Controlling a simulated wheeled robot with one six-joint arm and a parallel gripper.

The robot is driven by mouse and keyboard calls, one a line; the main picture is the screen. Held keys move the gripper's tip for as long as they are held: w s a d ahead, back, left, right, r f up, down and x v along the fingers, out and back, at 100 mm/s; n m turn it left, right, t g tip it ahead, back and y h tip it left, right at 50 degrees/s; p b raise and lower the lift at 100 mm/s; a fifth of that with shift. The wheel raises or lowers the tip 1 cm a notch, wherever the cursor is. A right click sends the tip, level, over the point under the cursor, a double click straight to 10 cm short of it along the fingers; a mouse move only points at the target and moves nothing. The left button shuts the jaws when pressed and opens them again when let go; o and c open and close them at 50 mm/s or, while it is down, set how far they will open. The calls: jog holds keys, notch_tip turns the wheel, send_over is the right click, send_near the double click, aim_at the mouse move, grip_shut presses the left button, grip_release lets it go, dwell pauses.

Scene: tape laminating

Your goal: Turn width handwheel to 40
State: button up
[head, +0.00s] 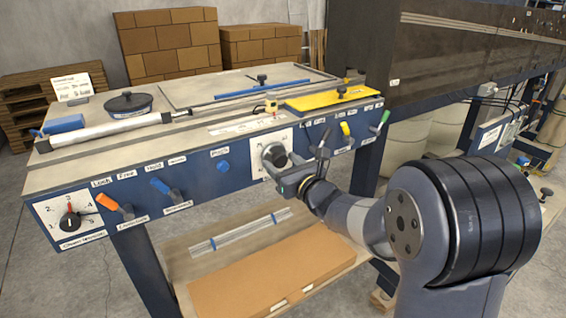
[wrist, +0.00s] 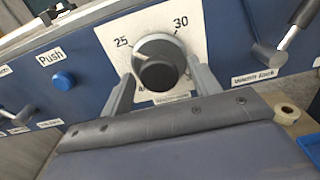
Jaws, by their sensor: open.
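The width handwheel is a dark round knob (head: 274,154) on a white dial plate on the blue front panel. In the wrist view the knob (wrist: 160,68) sits in the middle, with printed numbers 25 at upper left and 30 at upper right; the lower marks are partly hidden. A light line shows on the knob's left upper side, toward 25. My gripper (wrist: 160,88) is open, with one finger on each side of the knob's lower part. I cannot tell whether the fingers touch it. In the head view my gripper (head: 288,176) is right in front of the dial.
A blue push button (wrist: 63,80) is left of the dial. Orange (head: 111,203) and blue (head: 160,186) levers are further left. A cardboard box (head: 270,270) lies on the lower shelf.

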jog(key=shift+c, duration=0.5)
jog(key=c, duration=0.9)
